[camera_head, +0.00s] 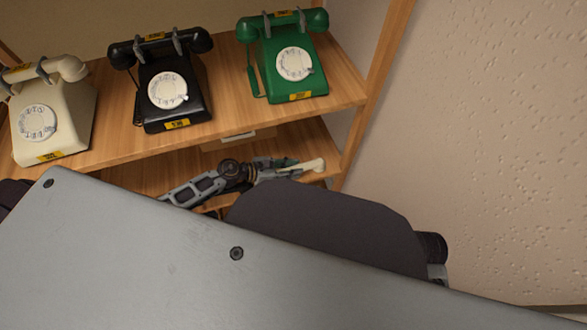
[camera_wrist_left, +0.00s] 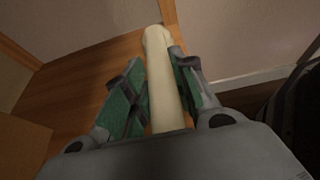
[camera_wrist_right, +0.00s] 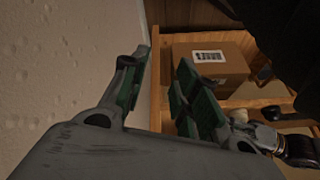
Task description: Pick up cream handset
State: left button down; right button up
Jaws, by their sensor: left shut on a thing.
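A long cream handset (camera_wrist_left: 161,80) lies between the green-padded fingers of my left gripper (camera_wrist_left: 152,88) in the left wrist view. The fingers are shut on it, and its rounded far end sticks out beyond them. In the head view my left gripper (camera_head: 283,168) is at the lower shelf, with the cream end showing at its right. A cream dial phone (camera_head: 60,125) stands at the left of the upper shelf, with a cream handset part (camera_head: 70,68) on top. My right gripper (camera_wrist_right: 160,92) is open and empty in the right wrist view; in the head view it is hidden.
A black dial phone (camera_head: 170,95) and a green dial phone (camera_head: 290,65) stand on the upper shelf (camera_head: 225,90). A labelled cardboard box (camera_wrist_right: 212,62) is on a shelf. A shelf post (camera_head: 385,60) and a textured wall (camera_head: 480,140) bound the right side.

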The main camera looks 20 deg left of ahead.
pick_arm(q)
jog(key=shift+r, duration=0.15)
pick_arm(e)
jog(key=shift+r, duration=0.1)
